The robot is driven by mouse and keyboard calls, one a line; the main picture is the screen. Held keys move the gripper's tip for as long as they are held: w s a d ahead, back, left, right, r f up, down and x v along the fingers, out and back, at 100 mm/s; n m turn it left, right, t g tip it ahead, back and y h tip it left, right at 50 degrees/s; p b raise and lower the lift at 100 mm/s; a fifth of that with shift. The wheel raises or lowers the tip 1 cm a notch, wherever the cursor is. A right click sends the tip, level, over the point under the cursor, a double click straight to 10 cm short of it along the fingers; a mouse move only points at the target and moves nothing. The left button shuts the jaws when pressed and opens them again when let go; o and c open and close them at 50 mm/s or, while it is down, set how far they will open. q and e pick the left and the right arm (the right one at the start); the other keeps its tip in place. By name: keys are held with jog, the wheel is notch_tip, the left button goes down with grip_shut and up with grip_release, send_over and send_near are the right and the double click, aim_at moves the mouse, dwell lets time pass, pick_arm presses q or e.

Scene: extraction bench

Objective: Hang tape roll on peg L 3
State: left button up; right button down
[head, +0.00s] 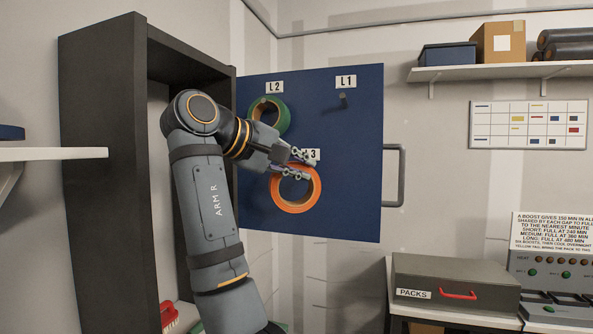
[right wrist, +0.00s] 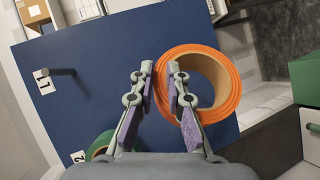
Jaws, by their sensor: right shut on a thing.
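An orange tape roll (head: 293,207) is in front of the blue panel (head: 350,200), below the partly covered label L 3 (head: 313,154). My right gripper (head: 304,166) is shut on the roll's upper rim. In the right wrist view my fingers (right wrist: 161,72) straddle the near wall of the roll (right wrist: 229,78), one inside its hole. Peg L 3 is hidden, so I cannot tell whether the roll is around it. My left gripper is not in view.
A green roll (head: 281,120) hangs at label L2 (head: 274,87). Peg L1 (head: 342,99) is bare. The panel has a grey handle (head: 401,175) on its right edge. A dark cabinet frame (head: 88,180) stands left. A PACKS case (head: 455,275) sits lower right.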

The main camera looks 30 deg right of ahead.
jog(key=shift+w+d+f+p, duration=0.1)
jog(key=shift+w+d+p, duration=0.2)
jog(key=shift+w+d, duration=0.45)
jog(key=w+d+p, duration=0.3)
jog(key=w+d, duration=0.1)
jog(key=d, duration=0.1)
jog(key=shift+w+d+f, duration=0.35)
jog(key=shift+w+f, duration=0.05)
jog(key=shift+f, duration=0.05)
jog(key=shift+f, duration=0.4)
jog(key=c, duration=1.3)
grip_release()
jog(key=shift+c, duration=0.2)
jog(key=shift+o, duration=0.3)
jog(key=shift+w+d, duration=0.15)
jog(key=shift+r, duration=0.15)
